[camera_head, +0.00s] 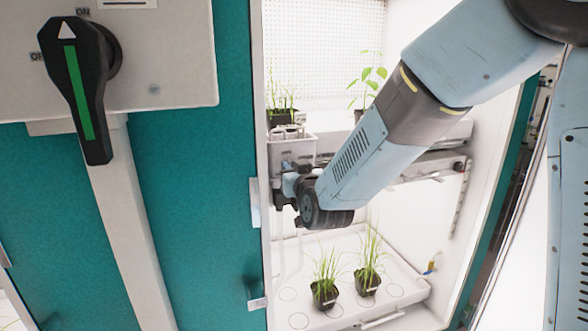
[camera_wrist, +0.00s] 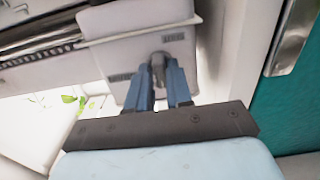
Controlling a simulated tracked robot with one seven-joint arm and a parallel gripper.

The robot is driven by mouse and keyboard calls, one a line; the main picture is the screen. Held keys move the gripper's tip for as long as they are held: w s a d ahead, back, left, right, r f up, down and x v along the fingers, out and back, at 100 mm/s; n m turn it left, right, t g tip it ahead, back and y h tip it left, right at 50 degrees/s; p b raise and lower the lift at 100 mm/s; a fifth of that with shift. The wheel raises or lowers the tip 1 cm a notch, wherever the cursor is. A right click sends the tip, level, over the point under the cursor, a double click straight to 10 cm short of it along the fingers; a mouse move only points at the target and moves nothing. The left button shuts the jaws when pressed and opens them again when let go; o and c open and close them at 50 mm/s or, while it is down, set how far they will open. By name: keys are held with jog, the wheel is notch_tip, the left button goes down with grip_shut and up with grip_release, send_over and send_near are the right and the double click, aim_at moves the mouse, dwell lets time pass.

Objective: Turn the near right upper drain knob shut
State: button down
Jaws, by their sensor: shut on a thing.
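In the wrist view, my gripper (camera_wrist: 159,76) has its two blue fingers on either side of a small grey knob (camera_wrist: 157,59). The knob sits on the face of a white box (camera_wrist: 118,62). In the head view, my gripper (camera_head: 287,184) is just below a white box (camera_head: 290,151) at the left side of the open chamber's upper shelf. My wrist and arm hide most of the fingers there, and the knob cannot be made out. The exact angle of the knob is hard to tell.
The chamber's upper shelf holds potted plants (camera_head: 282,116). A teal door edge (camera_wrist: 301,105) is close on the right in the wrist view. A black switch handle (camera_head: 88,105) juts out at left.

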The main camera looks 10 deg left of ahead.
jog(key=shift+w+r, duration=0.15)
jog(key=shift+r, duration=0.1)
jog(key=shift+n, duration=0.3)
jog(key=n, duration=0.4)
jog(key=shift+a+f+n, duration=0.1)
jog(key=shift+f+n, duration=0.05)
jog(key=shift+n, duration=6.45)
